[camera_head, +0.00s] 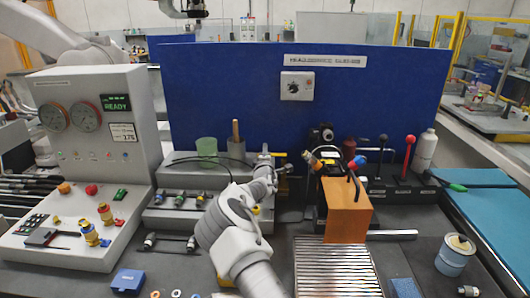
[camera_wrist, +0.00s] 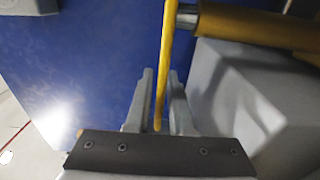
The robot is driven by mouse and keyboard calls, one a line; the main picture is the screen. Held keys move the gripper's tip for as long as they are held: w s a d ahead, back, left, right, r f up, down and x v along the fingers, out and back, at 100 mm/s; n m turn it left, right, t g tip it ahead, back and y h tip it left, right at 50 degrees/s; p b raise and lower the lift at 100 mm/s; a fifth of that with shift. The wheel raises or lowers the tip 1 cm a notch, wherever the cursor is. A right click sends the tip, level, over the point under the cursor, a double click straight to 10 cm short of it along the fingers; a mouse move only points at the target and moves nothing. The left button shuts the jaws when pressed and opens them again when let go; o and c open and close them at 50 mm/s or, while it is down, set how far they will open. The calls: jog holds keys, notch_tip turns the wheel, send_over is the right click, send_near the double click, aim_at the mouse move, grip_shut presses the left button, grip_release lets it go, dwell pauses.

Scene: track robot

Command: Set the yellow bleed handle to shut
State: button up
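The yellow handle (camera_wrist: 168,35) is a thin yellow bar in the wrist view. It runs from the top edge down between the two grey fingers of my gripper (camera_wrist: 162,76). A narrow gap seems to show on both sides of the bar, so the fingers look open around it and not closed on it. I cannot clearly make out the yellow handle there.
A brass-coloured cylinder (camera_wrist: 250,25) and a grey block (camera_wrist: 230,95) lie close to the right of the fingers. An orange box (camera_head: 347,210) stands right of my arm, with a red-knobbed lever (camera_head: 409,142) further right. A blue panel (camera_head: 220,90) rises behind.

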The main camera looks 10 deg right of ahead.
grip_shut()
dwell(1.1)
